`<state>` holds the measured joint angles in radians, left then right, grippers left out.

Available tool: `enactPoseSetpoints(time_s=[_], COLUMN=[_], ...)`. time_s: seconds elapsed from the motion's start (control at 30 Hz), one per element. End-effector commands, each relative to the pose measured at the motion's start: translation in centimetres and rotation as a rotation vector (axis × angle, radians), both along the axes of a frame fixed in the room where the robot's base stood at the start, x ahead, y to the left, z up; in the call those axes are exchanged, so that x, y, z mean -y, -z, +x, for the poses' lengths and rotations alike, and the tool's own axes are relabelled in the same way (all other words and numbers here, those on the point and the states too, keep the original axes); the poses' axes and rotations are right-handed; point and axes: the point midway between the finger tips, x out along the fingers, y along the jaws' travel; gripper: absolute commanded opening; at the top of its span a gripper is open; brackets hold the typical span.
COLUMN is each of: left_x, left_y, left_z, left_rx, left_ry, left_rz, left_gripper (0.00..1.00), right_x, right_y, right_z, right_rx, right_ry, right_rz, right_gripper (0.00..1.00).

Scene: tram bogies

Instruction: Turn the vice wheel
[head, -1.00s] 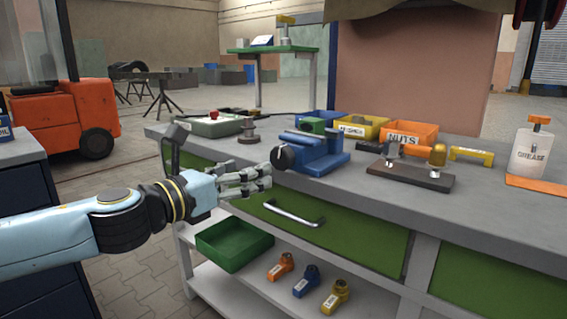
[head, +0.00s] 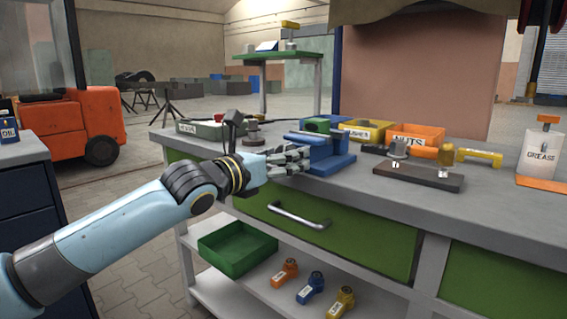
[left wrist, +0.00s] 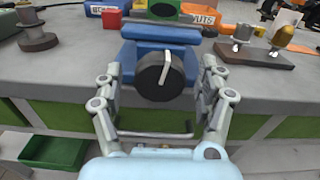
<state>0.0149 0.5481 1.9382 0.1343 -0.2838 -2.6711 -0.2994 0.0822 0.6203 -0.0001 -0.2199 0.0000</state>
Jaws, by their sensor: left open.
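The blue vice (head: 330,158) stands on the grey workbench near its front edge. Its black wheel with a pale bar handle (left wrist: 160,77) faces me in the left wrist view. My left gripper (head: 298,160) is at the front of the vice and hides the wheel in the head view. In the left wrist view my left gripper (left wrist: 159,92) is open, with one finger on each side of the wheel. I cannot tell whether the fingers touch it. The bar handle slants slightly from upright. My right gripper is not in view.
On the workbench (head: 400,200) are a grey knobbed part (head: 253,135), a yellow bin (head: 368,130), an orange nuts bin (head: 416,139), a dark block with fittings (head: 412,174) and a grease bottle (head: 541,152). A drawer handle (head: 297,215) sticks out below the bench edge.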

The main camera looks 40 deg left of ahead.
Motion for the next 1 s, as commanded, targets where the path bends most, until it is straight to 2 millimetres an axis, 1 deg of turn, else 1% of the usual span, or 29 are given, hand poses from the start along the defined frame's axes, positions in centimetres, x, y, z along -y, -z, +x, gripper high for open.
enactPoseSetpoints(time_s=[0.3, 0.37, 0.73, 0.77, 1.0], left_x=[0.04, 0.04, 0.04, 0.04, 0.03], left_y=[-0.03, -0.03, -0.03, -0.02, -0.01], left_z=[0.26, 0.26, 0.24, 0.24, 0.24], left_rx=[-0.001, -0.001, -0.001, -0.001, -0.003], left_ry=[0.001, 0.001, 0.001, 0.001, 0.001], left_rz=[0.001, 0.001, 0.001, 0.001, -0.022], left_gripper=[0.74, 0.67, 0.19, 0.17, 0.17], right_x=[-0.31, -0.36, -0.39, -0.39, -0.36], right_y=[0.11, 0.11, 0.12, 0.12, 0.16], right_z=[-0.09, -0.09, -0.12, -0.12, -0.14], right_rx=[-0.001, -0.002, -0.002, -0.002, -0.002], right_ry=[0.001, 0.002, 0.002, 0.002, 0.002], right_rz=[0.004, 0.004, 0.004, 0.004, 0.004], right_gripper=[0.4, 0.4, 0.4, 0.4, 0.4])
